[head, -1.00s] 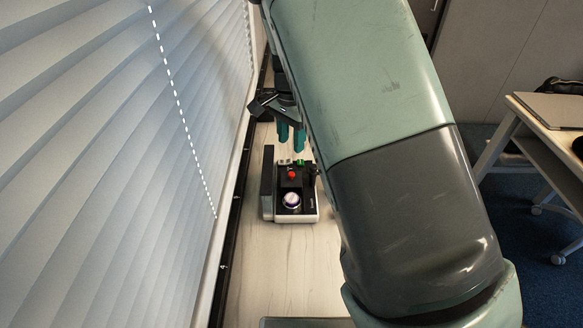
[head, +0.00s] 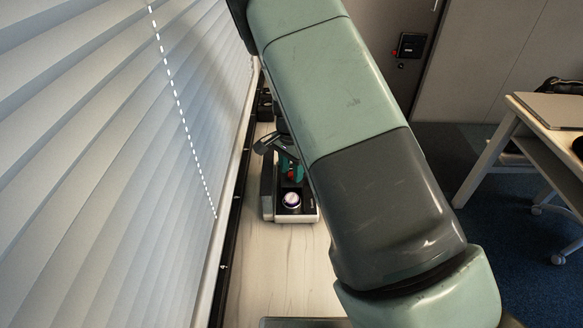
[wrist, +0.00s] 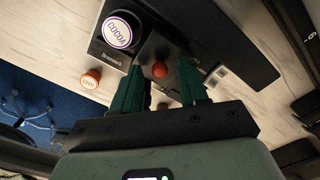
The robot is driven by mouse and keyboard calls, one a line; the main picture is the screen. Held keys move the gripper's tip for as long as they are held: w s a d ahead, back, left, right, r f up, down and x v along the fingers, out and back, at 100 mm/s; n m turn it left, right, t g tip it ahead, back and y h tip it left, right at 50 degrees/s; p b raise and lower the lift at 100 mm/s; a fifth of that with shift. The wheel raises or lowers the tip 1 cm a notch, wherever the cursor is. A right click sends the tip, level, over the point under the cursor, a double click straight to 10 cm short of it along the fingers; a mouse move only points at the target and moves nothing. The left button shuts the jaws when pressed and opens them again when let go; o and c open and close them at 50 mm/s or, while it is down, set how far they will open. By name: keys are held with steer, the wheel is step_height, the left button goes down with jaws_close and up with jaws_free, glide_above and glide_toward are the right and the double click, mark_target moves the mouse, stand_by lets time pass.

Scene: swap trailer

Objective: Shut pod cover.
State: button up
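The pod machine (head: 312,214) is a small black and white unit on the pale counter. A round pod (head: 291,200) with a white and purple top sits in its near end; in the wrist view the pod (wrist: 122,30) reads "COCOA". A dark upright panel (head: 267,187), which looks like the raised cover, stands along the machine's left side; in the wrist view it is a long black slab (wrist: 235,60). My gripper (head: 290,165) is over the machine's far part, green fingers pointing down. In the wrist view the fingers (wrist: 161,82) are apart, with a red knob (wrist: 159,71) showing between them.
White blinds (head: 130,160) rise close on the left. The near counter (head: 275,270) is clear. An orange round button (wrist: 90,79) shows left of the machine in the wrist view. A white desk (head: 545,125) stands at the right, away from the counter.

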jaws_close()
steer(key=shift+s, duration=3.1)
steer(key=shift+o, duration=0.3)
jaws_free()
step_height(320, 180, up, 11)
